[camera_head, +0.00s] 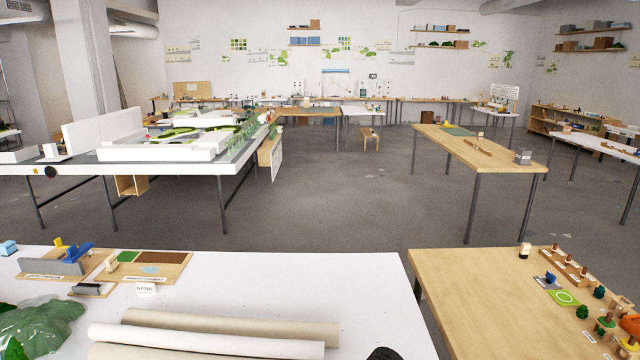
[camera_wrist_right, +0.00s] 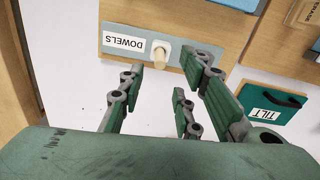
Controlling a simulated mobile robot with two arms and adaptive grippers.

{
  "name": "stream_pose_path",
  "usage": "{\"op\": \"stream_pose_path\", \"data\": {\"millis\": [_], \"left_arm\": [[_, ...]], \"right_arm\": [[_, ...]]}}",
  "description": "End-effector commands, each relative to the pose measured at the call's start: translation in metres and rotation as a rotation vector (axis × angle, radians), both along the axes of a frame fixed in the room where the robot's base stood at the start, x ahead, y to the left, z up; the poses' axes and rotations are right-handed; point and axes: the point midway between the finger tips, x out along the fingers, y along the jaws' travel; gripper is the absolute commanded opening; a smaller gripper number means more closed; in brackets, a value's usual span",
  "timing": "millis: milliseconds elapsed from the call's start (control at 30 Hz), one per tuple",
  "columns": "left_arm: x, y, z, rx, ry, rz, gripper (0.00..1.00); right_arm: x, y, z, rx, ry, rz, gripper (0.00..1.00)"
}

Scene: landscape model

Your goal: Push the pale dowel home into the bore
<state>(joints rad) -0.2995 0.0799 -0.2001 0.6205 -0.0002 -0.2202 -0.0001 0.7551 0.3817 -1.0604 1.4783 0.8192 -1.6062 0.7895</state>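The pale dowel (camera_wrist_right: 160,54) shows in the right wrist view, standing out from a grey plate (camera_wrist_right: 113,29) beside a white label reading DOWELS. How deep the dowel sits in the bore cannot be told, as the bore's mouth is hidden. No firm contact with the dowel is visible. My left gripper is in neither view.
A TILT-labelled green plate (camera_wrist_right: 272,100) lies right of the fingers in the wrist view. In the head view, pale rolls (camera_head: 205,340) lie along the front of the white table (camera_head: 335,275), with a green terrain model (camera_head: 40,328) at left. A wooden table (camera_head: 460,290) stands at right.

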Motion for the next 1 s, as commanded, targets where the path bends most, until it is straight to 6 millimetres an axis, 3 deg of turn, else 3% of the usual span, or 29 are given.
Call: {"op": "stream_pose_path", "data": {"millis": [33,333,600,1000], "left_arm": [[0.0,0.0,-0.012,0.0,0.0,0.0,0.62],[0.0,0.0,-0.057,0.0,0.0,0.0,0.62],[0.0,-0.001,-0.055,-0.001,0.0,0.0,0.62],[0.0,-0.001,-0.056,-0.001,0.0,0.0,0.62]], "right_arm": [[0.0,0.0,-0.011,-0.001,0.0,0.0,0.31],[0.0,0.0,-0.048,0.0,-0.001,0.002,0.31],[-0.001,0.0,-0.074,0.001,0.002,0.0,0.31],[0.0,0.0,-0.078,0.0,0.0,0.0,0.31]]}}
